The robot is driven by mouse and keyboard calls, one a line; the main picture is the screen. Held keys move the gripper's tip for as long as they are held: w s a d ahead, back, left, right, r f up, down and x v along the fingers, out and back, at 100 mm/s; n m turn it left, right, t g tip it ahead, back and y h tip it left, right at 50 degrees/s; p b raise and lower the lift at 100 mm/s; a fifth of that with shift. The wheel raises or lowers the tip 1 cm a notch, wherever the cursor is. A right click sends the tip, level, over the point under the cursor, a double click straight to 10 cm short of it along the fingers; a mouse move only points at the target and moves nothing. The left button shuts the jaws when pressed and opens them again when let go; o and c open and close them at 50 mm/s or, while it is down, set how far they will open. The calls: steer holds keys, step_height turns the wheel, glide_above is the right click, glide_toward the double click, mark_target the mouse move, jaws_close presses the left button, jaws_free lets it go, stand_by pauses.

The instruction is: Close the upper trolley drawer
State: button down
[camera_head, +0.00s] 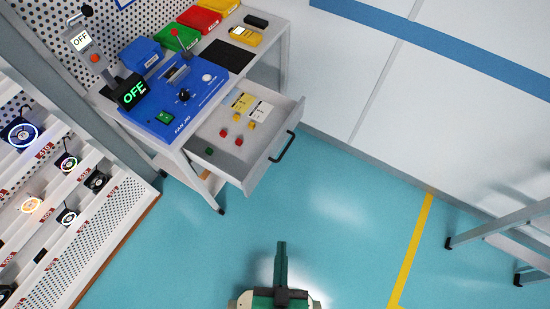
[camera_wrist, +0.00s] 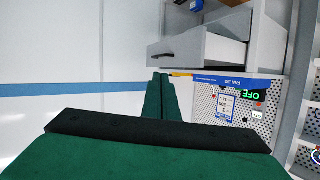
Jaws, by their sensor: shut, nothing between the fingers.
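The upper trolley drawer (camera_head: 222,165) is pulled out of the grey trolley (camera_head: 270,60) and stands open in the head view. It has a black bar handle (camera_head: 283,147) on its front. Small red, yellow and green parts and two labels lie inside. In the wrist view the open drawer (camera_wrist: 185,50) shows above and to the right of the fingers. My gripper (camera_head: 281,245) is shut and empty, below the drawer in the head view and apart from it. The wrist view shows its green fingers (camera_wrist: 160,95) together.
A blue fan jig (camera_head: 180,100) and colored bins (camera_head: 183,38) are on the trolley top. A sloped rack with fans (camera_head: 110,215) stands at the left. A grey-legged frame (camera_head: 500,228) stands at the right. The teal floor (camera_head: 345,210) between is clear.

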steer(key=w+d+f+m+g, duration=0.2)
steer(key=d+f+m, duration=0.15)
steer(key=f, duration=0.55)
steer(key=w+d+f+m+g, duration=0.1)
steer(key=d+f+m+g, duration=0.2)
steer(key=f, duration=0.6)
steer(key=m+y, duration=1.6)
glide_toward(265, 166)
steer(key=x, duration=0.6)
steer(key=shift+w+a+f, duration=0.1)
steer(key=shift+a, duration=0.1)
